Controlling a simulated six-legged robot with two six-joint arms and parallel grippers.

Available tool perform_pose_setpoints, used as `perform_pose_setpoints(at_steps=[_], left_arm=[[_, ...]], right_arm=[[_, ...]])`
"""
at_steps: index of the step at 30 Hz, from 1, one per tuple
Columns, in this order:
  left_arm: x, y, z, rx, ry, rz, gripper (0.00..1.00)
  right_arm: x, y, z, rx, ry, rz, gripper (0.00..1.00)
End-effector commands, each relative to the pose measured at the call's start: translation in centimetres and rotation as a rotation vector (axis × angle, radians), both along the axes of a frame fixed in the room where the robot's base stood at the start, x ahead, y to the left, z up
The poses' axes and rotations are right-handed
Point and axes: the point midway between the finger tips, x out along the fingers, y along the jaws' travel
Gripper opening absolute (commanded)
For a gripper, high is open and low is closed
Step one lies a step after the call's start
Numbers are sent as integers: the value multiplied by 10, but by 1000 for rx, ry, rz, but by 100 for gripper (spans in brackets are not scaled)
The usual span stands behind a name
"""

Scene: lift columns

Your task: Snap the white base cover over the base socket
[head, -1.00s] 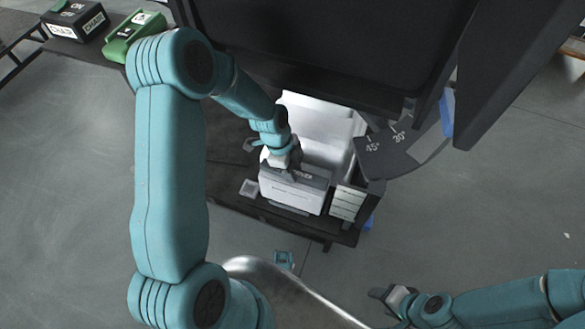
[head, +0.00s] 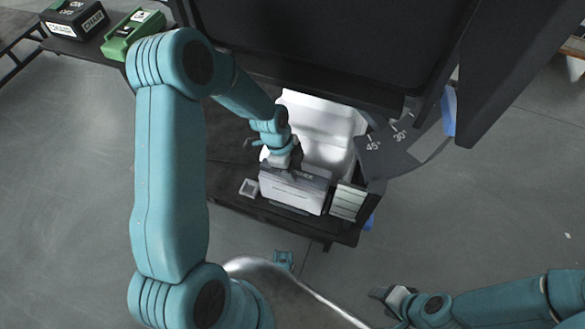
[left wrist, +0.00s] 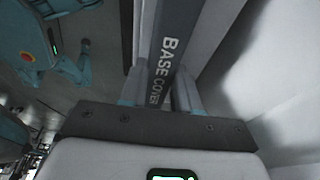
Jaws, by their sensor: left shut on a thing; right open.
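The white base cover (head: 292,195) sits low at the front of the dark lower frame. It has a dark top strip, which reads BASE COVER in the left wrist view (left wrist: 168,55). My left gripper (head: 284,165) is above the cover, with its fingers shut on that strip; they also show in the left wrist view (left wrist: 158,98). I cannot make out the base socket; the cover and my arm may hide it, and I cannot tell whether the cover is seated. My right gripper (head: 388,296) is open and empty at the lower right, away from the cover.
A tall white panel (head: 318,125) stands right behind the cover. A white louvred block (head: 348,202) is close on its right, a small grey square piece (head: 249,187) on its left. A dark angle plate (head: 388,152) juts out at the right. A large black panel (head: 320,40) overhangs behind.

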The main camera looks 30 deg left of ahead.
Motion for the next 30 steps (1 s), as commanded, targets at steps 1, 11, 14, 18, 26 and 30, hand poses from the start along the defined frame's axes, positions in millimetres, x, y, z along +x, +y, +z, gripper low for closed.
perform_pose_setpoints(at_steps=[1,11,14,18,26,30], left_arm=[[0,0,0,0,-1,0,0],[0,0,-1,0,0,0,51],[0,0,-1,0,0,0,61],[0,0,-1,0,0,0,61],[0,0,-1,0,1,0,87],[0,0,-1,0,0,0,87]], right_arm=[[0,0,0,0,0,0,57],[0,0,-1,0,0,0,57],[0,0,-1,0,0,0,57],[0,0,-1,0,0,0,57],[0,0,-1,0,0,0,57],[0,0,-1,0,0,0,57]])
